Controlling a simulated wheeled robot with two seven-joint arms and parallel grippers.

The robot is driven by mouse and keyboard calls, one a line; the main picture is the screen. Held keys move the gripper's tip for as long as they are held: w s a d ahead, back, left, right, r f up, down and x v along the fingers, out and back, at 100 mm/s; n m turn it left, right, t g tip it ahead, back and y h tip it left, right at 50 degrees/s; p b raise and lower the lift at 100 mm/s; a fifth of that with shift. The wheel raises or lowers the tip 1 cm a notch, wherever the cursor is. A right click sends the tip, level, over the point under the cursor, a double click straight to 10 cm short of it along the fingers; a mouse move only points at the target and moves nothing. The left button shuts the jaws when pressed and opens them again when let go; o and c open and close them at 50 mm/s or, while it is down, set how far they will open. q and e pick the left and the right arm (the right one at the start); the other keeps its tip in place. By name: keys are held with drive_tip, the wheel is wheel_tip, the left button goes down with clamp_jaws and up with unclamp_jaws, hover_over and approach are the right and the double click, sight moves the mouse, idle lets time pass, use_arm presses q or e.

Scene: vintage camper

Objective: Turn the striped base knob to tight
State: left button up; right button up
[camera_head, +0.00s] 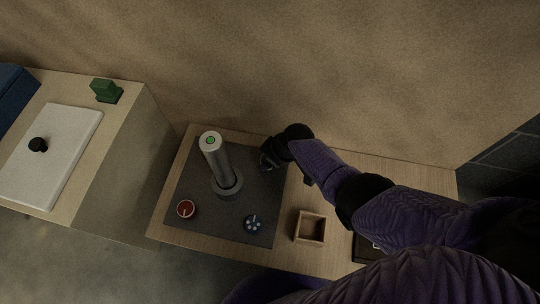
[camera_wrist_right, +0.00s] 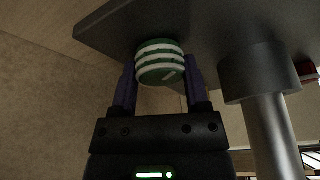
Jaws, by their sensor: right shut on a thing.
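The striped base knob (camera_wrist_right: 160,62) is green with white bands and shows between the two fingers of my right gripper (camera_wrist_right: 160,82) in the right wrist view. The fingers are shut on its sides. A short pale mark shows on its face, but I cannot read any tight marking. In the head view my right gripper (camera_head: 266,162) is at the upper right edge of the dark grey plate (camera_head: 226,214), where it hides the knob. My left gripper is not in view.
A silver column (camera_head: 217,166) with a green-marked top leans from a round collar on the plate. A red knob (camera_head: 186,209) and a blue-grey knob (camera_head: 252,223) sit on the plate's front. An open wooden box (camera_head: 309,227) stands to the right. A white board (camera_head: 50,155) lies on the left counter.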

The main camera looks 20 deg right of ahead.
sight(277, 172)
drive_tip(key=shift+s+m+t+h+p, duration=0.1)
drive_tip(key=shift+m+t+h+p, duration=0.25)
drive_tip(key=shift+m, duration=0.85)
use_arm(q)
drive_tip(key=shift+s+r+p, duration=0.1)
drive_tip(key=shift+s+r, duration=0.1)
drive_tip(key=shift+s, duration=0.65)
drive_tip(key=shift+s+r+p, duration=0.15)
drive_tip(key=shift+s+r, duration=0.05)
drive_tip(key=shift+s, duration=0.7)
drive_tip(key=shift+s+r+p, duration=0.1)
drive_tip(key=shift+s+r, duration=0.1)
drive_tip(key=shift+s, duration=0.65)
use_arm(e)
drive_tip(key=shift+m+h, duration=0.45)
drive_tip(key=shift+m, duration=0.85)
drive_tip(key=o, duration=1.3)
use_arm(q)
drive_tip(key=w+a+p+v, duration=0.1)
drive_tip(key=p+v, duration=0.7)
drive_tip(key=p, duration=0.1)
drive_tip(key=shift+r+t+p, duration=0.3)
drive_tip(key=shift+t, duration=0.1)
use_arm(e)
drive_tip(key=v, duration=1)
drive_tip(key=shift+s+a, duration=0.1)
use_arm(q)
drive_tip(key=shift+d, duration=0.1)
use_arm(e)
drive_tip(key=shift+f, duration=0.15)
